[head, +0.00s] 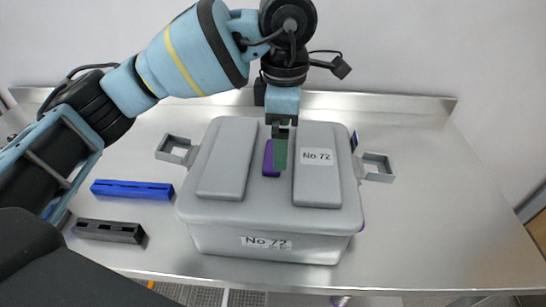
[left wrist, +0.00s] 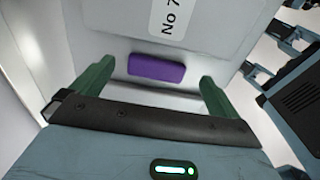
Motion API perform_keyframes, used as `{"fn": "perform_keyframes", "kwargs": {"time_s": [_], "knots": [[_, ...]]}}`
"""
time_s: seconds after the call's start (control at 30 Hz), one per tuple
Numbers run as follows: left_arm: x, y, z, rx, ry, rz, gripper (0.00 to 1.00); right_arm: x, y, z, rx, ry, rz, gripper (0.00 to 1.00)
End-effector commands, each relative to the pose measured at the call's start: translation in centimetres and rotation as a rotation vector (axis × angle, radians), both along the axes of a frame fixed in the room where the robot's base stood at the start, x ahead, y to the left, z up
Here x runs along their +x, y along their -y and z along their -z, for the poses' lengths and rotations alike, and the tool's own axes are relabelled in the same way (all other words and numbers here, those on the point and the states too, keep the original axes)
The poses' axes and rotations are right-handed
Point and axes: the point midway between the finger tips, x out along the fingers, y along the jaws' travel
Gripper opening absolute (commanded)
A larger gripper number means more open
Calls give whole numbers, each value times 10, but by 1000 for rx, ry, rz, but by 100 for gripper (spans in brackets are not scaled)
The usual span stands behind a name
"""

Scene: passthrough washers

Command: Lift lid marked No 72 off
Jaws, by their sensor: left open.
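The grey lid (head: 228,160) marked No 72 sits on a grey box (head: 215,238) that bears the same mark. The lid has two raised pads, and a purple handle (head: 269,158) stands in the channel between them. My left gripper (head: 281,152) points down at the handle, its green fingers partly hiding it. In the left wrist view, the open left gripper (left wrist: 157,76) has the purple handle (left wrist: 156,69) lined up between its fingertips, with gaps on both sides. I cannot tell whether the fingertips reach down beside the handle. My right gripper is out of view.
Grey open-framed side brackets (head: 176,150) (head: 377,168) stick out left and right of the box. A blue bar (head: 132,189) and a dark slotted block (head: 108,231) lie left on the metal table (head: 440,215). The table's right side is clear. A wall stands behind.

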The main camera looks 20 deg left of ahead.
Motion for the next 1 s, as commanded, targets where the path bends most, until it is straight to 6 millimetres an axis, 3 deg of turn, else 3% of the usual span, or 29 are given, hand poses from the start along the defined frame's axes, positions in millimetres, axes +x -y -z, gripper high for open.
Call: {"fn": "perform_keyframes", "kwargs": {"time_s": [0.23,0.57,1.0], "knots": [[0,-2,33,1,-1,0,100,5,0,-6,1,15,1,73],[1,-2,39,-1,1,0,100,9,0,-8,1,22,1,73],[1,-1,39,-1,1,0,42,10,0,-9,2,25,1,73]]}}
